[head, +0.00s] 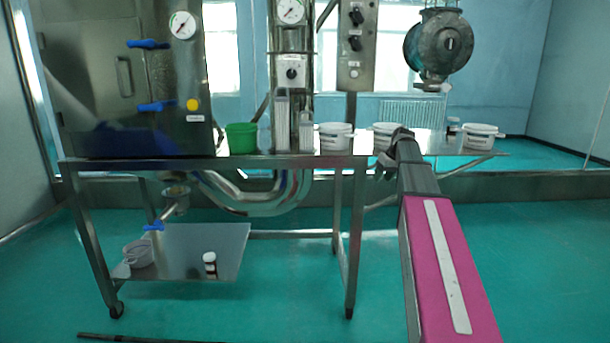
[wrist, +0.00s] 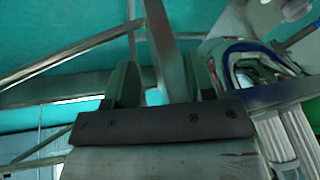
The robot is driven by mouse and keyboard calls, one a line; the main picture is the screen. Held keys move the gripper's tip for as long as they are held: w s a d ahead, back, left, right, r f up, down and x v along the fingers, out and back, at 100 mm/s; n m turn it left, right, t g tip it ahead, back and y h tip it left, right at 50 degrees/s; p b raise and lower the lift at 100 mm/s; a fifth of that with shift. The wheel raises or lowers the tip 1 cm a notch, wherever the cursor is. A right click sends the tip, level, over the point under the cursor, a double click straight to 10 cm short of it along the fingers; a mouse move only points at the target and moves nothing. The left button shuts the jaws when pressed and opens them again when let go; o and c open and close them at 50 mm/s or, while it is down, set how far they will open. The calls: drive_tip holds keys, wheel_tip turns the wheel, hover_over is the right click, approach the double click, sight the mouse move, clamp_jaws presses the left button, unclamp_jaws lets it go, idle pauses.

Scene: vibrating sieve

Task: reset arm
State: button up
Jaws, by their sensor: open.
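My gripper (head: 384,170) is at the end of my arm, by the right end of the steel table (head: 215,161) in the head view. It is in front of a white tub (head: 385,129) and hides part of it. In the wrist view my gripper (wrist: 163,80) has its two fingers apart with nothing held between them. A steel bar shows behind the gap. The head view does not show whether the gripper touches the table or the tub.
A green tub (head: 241,138), clear containers (head: 282,120) and a white tub (head: 333,136) stand left of the gripper. Another white tub (head: 479,136) stands to the right. Floor at right is clear.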

drive_tip(key=s+a+f+m+g+h, duration=0.1)
drive_tip(key=s+a+f, duration=0.3)
drive_tip(key=s+f, duration=0.6)
drive_tip(key=s+a+f+m+g+h, duration=0.1)
drive_tip(key=s+a+f, duration=0.3)
drive_tip(key=s+f, duration=0.6)
drive_tip(key=s+a+f+m+h, duration=0.1)
drive_tip(key=s+a+f+m, duration=0.1)
drive_tip(key=s+f, duration=0.8)
wheel_tip(320, 180, down, 3)
drive_tip(key=shift+s+a+f+g, duration=0.15)
drive_tip(key=shift+a+g, duration=0.25)
drive_tip(key=shift+a, duration=0.5)
